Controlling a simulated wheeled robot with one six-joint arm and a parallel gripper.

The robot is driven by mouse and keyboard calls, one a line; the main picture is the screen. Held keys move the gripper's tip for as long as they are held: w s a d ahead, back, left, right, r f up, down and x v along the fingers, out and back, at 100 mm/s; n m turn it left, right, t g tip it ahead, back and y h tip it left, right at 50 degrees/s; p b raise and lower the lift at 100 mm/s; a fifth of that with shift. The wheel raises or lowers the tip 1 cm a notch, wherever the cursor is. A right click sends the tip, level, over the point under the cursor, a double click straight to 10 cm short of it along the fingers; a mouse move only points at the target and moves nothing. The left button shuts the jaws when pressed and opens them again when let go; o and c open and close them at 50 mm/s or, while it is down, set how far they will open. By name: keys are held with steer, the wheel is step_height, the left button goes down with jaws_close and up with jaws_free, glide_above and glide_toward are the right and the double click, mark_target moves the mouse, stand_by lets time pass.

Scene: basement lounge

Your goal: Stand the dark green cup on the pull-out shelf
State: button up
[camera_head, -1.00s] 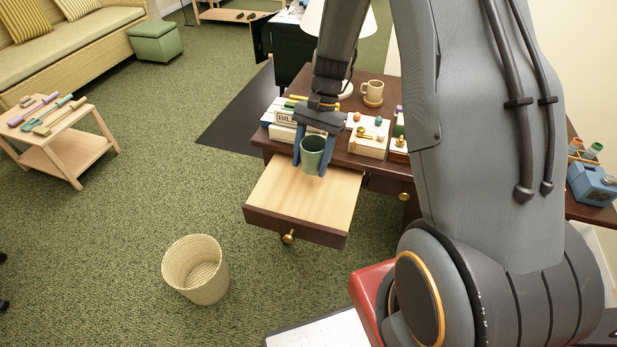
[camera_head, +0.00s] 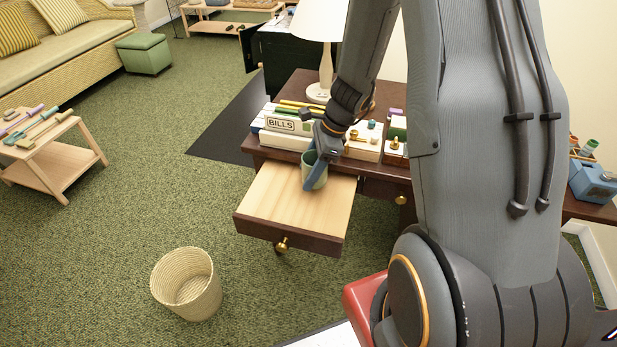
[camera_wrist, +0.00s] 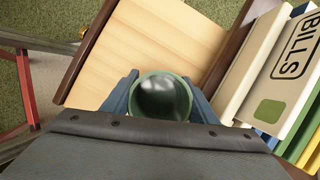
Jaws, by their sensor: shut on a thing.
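The dark green cup (camera_head: 315,172) is upright between the blue fingers of my gripper (camera_head: 313,170), over the back part of the pull-out shelf (camera_head: 283,203). The shelf is pulled out from the dark desk and has a pale wood top with a dark front edge and a brass knob. In the wrist view the cup (camera_wrist: 161,97) shows its open rim and dark inside, with a finger of my gripper (camera_wrist: 160,98) on each side. The shelf (camera_wrist: 150,50) lies beneath it. I cannot tell whether the cup's base touches the shelf.
A box marked BILLS (camera_head: 288,124) stands on the desk just behind the shelf. To its right are small boxes with brass knobs (camera_head: 362,142). A lamp (camera_head: 322,50) stands at the back. A woven basket (camera_head: 187,284) is on the carpet. The shelf's front and left are bare.

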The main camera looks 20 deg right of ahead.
steer(key=shift+f, duration=1.2)
steer(key=shift+f, duration=0.2)
steer(key=o, duration=0.9)
steer(key=shift+c, duration=0.2)
